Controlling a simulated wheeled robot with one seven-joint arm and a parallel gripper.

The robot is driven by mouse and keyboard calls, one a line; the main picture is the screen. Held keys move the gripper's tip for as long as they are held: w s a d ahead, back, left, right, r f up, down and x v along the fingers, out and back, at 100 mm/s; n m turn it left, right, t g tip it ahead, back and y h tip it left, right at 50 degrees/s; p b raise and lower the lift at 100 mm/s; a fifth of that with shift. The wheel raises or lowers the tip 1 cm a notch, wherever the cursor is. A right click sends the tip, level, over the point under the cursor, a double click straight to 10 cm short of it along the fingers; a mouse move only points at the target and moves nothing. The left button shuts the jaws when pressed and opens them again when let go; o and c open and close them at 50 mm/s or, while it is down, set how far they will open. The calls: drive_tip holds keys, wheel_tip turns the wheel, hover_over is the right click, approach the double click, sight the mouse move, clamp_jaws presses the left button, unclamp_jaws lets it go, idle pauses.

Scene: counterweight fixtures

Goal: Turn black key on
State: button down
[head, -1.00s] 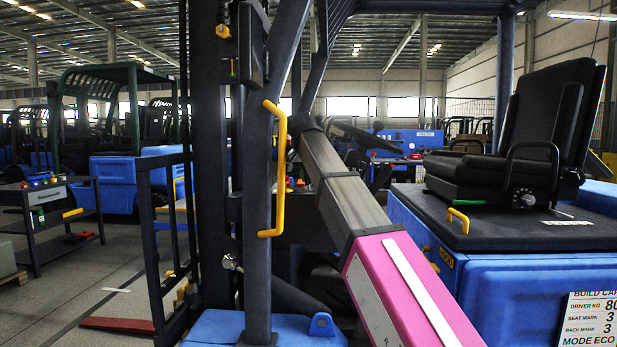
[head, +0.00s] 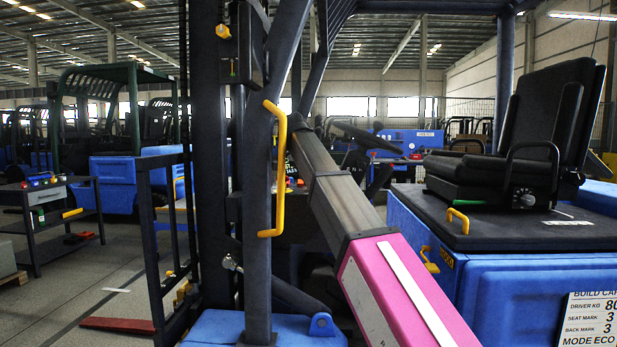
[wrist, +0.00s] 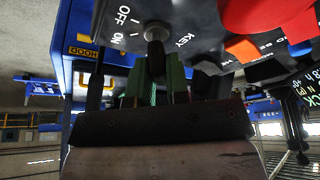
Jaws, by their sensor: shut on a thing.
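In the wrist view, the black key (wrist: 155,62) stands in a round grey lock (wrist: 156,31) on a dark panel. White OFF and ON marks and the word KEY are printed around the lock. My gripper (wrist: 160,78) has its green fingers on either side of the black key and is shut on it. I cannot tell which mark the key points at. In the head view, my arm reaches toward the machine's steering wheel; the gripper and key cannot be made out there.
In the wrist view, a large red knob (wrist: 275,14) and an orange switch (wrist: 242,48) sit close to the key. In the head view, a post with a yellow handle (head: 279,170) stands left of my arm, and a black seat (head: 520,150) is at the right.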

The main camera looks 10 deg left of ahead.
drive_tip(key=c, duration=1.1)
unclamp_jaws()
